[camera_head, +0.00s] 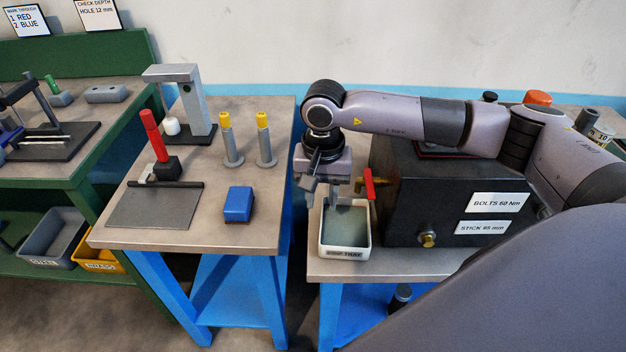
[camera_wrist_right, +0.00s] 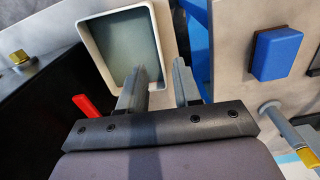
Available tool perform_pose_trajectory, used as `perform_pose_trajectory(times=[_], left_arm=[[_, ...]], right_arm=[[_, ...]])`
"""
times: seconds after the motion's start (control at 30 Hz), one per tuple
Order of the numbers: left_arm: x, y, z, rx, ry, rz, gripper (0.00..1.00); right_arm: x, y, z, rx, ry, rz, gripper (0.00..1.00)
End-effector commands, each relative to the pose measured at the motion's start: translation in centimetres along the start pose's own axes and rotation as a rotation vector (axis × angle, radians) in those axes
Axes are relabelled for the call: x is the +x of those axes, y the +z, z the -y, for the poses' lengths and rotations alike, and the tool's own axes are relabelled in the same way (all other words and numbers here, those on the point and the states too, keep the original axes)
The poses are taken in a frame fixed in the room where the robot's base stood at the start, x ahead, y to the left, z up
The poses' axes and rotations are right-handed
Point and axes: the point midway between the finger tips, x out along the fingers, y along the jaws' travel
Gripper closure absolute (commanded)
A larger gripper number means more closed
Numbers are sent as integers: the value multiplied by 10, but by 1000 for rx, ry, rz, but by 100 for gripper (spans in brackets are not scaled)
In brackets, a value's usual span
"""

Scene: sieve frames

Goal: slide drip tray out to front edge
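The drip tray (camera_head: 345,252) is a small cream-rimmed box with a grey-green floor, on the right bench beside the dark tank, close to the bench's front edge. It also shows in the right wrist view (camera_wrist_right: 88,45). My right gripper (camera_head: 322,201) is above the tray's back left part, pointing down. In the right wrist view the gripper (camera_wrist_right: 161,68) is open, one finger over the tray's inside and the other outside, with the side wall between them. A gap shows between the fingers; whether either touches the wall I cannot tell. My left gripper is out of view.
The dark tank (camera_head: 450,205) with a red-handled tap (camera_head: 369,184) and brass plug (camera_head: 427,239) stands right of the tray. A gap separates this bench from the middle bench, which holds a blue block (camera_head: 239,204) and two yellow-topped posts (camera_head: 265,140).

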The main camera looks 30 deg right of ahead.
Motion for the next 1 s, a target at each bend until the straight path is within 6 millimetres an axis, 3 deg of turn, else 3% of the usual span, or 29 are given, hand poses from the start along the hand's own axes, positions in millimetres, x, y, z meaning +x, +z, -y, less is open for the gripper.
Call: perform_pose_trajectory(times=[0.47,0.8,1.0], left_arm=[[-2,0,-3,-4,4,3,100],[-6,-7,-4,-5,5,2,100],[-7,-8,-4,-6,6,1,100]], right_arm=[[7,0,0,-1,-1,-4,67],[53,1,0,0,1,-3,67],[70,0,0,-2,-1,-4,67]])
